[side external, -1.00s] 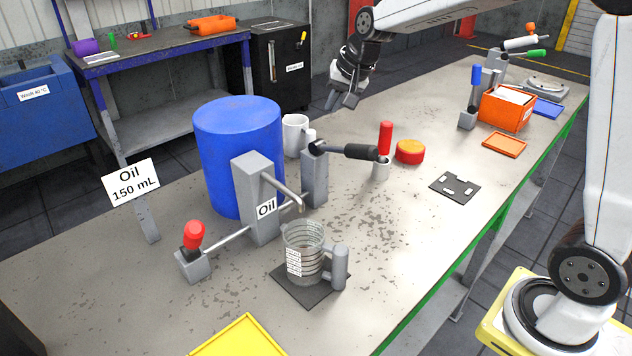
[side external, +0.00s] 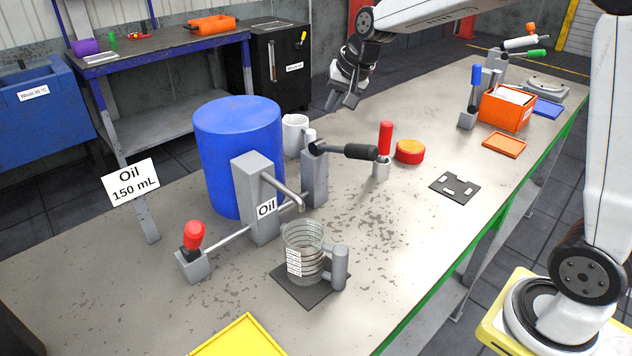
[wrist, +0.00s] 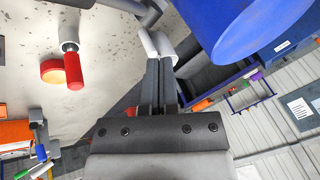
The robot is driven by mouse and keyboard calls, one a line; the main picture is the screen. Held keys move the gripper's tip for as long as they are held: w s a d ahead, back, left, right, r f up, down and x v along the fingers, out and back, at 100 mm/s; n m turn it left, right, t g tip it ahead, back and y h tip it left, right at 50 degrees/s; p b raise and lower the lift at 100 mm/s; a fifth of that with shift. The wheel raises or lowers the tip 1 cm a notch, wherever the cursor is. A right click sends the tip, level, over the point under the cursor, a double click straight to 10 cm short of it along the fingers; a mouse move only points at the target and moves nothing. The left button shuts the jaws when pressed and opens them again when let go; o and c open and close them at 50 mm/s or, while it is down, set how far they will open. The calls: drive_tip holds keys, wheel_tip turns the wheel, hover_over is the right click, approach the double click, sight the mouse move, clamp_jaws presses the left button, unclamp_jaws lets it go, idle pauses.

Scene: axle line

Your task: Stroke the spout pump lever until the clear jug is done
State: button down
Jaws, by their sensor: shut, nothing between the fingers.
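The clear jug (side external: 301,244) stands upright on a dark pad (side external: 295,287) under the spout (side external: 286,190) of the grey post labelled Oil (side external: 255,215). I cannot make out any liquid in it. The pump lever with a black grip (side external: 347,151) sticks out to the right from a grey post (side external: 314,180) beside the spout. A sign (side external: 131,183) reads Oil 150 mL. My gripper (side external: 341,101) is above the far part of the bench, clear of the lever. In the wrist view my gripper (wrist: 159,58) is shut and empty.
A blue drum (side external: 238,150) and a white mug (side external: 294,133) stand behind the spout. A red-handled piece in a cup (side external: 384,150) and a red-orange disc (side external: 410,151) are near the lever's end. A second red-knobbed handle (side external: 194,235) is at left.

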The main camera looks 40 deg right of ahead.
sight(342, 149)
drive_tip(key=shift+r, duration=0.1)
drive_tip(key=r, duration=0.1)
drive_tip(key=w+r, duration=0.1)
drive_tip(key=r, duration=0.1)
drive_tip(key=shift+w+r, duration=0.15)
drive_tip(key=shift+r, duration=0.05)
drive_tip(key=shift+f, duration=0.15)
idle(0.4)
drive_tip(key=shift+s+f, duration=0.5)
drive_tip(key=shift+f, duration=0.85)
drive_tip(key=shift+s+f, duration=0.45)
drive_tip(key=shift+f, duration=0.85)
drive_tip(key=shift+s+f, duration=0.5)
drive_tip(key=shift+f, duration=0.85)
